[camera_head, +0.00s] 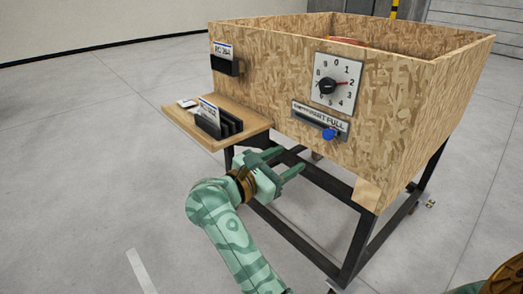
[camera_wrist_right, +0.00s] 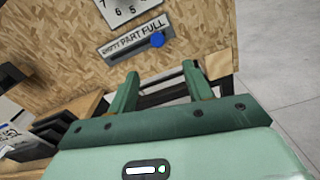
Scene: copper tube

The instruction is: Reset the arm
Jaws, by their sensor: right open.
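My right gripper (camera_head: 285,163) is open and empty, held in front of the particle-board box's lower edge, below the blue knob. Its two green fingers also show in the right wrist view (camera_wrist_right: 160,90), apart with nothing between them. The green right arm (camera_head: 232,235) reaches up from the bottom of the head view.
The particle-board box (camera_head: 270,85) stands on a black metal frame (camera_head: 305,243). It carries a number dial (camera_head: 338,82) and a slider with a blue knob (camera_head: 329,134). A wooden shelf (camera_head: 185,118) with a black card rack (camera_head: 218,122) juts out left. The floor at left is clear.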

